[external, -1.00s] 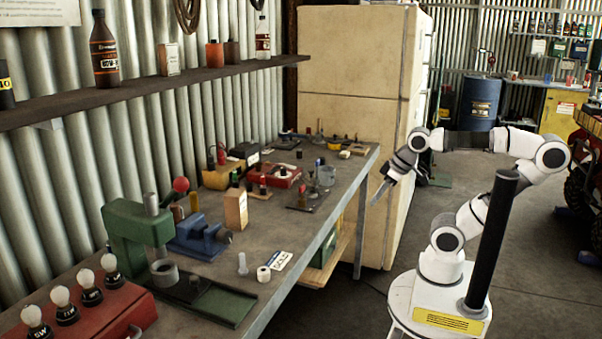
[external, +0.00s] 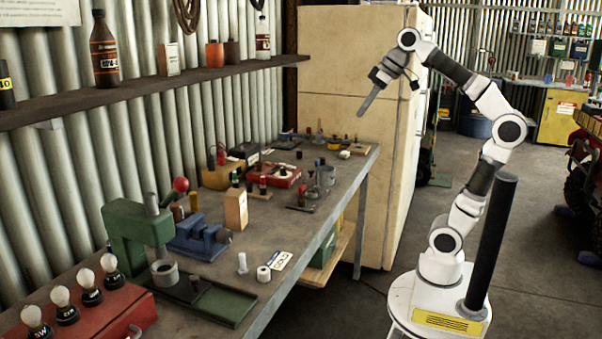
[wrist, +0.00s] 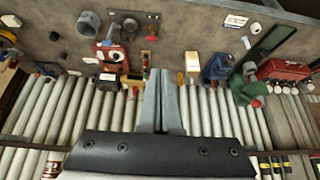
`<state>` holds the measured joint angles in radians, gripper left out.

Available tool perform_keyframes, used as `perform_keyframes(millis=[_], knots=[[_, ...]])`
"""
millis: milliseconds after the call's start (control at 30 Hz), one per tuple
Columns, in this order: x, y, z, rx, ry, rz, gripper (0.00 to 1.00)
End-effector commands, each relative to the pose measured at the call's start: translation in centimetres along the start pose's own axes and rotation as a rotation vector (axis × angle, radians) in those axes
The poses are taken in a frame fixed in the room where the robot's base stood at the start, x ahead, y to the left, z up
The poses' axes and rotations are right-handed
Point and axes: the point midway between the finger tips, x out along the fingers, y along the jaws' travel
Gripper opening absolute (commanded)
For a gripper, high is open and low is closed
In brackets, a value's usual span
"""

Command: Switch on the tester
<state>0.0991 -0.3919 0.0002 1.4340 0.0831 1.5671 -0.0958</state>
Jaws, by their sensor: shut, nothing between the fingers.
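No readable label marks the tester. A red box with a pale face and dark parts (external: 284,176) stands mid-bench and may be it; it shows in the wrist view as a red unit with a round pale part (wrist: 112,52). Switch positions are too small to tell. My gripper (external: 364,110) is raised in the air above the bench's far right end, apart from everything, fingers pointing down-left. In the wrist view its fingers (wrist: 166,88) are together and empty.
The bench (external: 318,222) also holds a wooden block (external: 236,209), a blue vise (external: 200,238), a green press (external: 128,232) and a red box with several bulbs (external: 122,318). A bottle shelf (external: 135,92) overhangs the wall side. A cream cabinet (external: 350,60) stands behind.

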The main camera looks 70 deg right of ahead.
Motion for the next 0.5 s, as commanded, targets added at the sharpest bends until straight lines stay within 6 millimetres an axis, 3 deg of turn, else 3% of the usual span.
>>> perform_keyframes(millis=[100, 267, 500], knots=[[2.0, 1.9, -4.2, 0.002, 0.042, -0.014, 0.0], [4.5, 5.3, -9.3, -0.003, 0.11, -0.027, 0.0], [8.5, 12.7, -15.7, -0.001, 0.223, -0.022, 0.0]])
